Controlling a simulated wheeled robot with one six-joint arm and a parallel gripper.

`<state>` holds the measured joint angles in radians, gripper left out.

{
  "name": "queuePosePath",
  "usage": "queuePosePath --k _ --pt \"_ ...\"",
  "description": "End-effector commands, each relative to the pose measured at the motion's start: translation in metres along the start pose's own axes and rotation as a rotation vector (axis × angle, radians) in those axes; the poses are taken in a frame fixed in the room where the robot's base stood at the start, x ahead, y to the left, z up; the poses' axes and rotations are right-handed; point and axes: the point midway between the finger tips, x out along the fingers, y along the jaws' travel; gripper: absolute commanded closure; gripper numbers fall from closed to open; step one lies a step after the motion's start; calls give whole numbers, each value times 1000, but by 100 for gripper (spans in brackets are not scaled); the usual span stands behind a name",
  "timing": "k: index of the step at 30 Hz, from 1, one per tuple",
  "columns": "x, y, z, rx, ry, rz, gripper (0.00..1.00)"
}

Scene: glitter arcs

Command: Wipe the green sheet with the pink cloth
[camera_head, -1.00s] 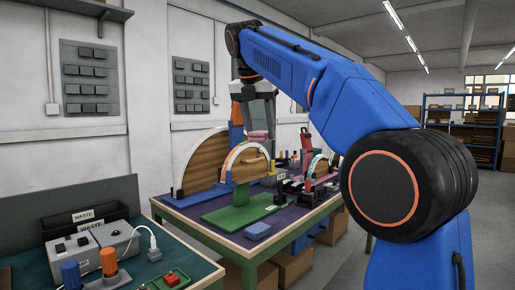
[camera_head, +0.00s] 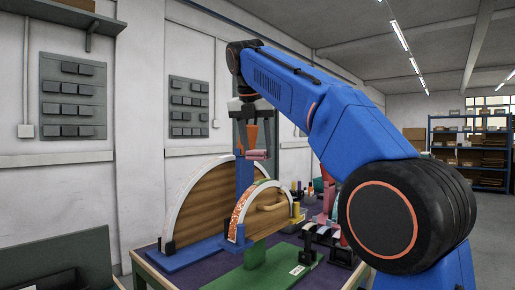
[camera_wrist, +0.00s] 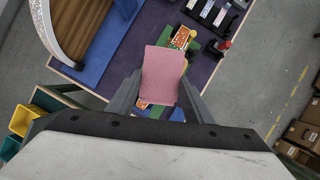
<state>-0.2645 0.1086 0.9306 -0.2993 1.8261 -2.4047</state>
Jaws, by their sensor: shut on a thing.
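The pink cloth (camera_head: 257,155) is held in my gripper (camera_head: 258,148), above the front arch. In the wrist view the cloth (camera_wrist: 162,75) is a flat pink pad between the fingers of my gripper (camera_wrist: 158,95), which are shut on it. A flat green plate (camera_head: 250,278) lies under this arch. I cannot tell which green part is the sheet. In the wrist view the cloth hides part of the arch below.
A larger wooden arch (camera_head: 205,200) with a white rim and blue base stands behind at the left. Small dark fixtures (camera_head: 335,240) and a red device stand at the right. A grey shelf is at the upper left, and the workbench has purple matting.

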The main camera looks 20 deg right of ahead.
Motion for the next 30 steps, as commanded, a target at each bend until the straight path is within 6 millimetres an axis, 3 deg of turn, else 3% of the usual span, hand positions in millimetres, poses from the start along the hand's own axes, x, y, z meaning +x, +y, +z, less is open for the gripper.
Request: queuePosePath --k 18,30 --pt "44 0 -19 0 0 -1 72" --pt "52 0 -22 0 0 0 72"
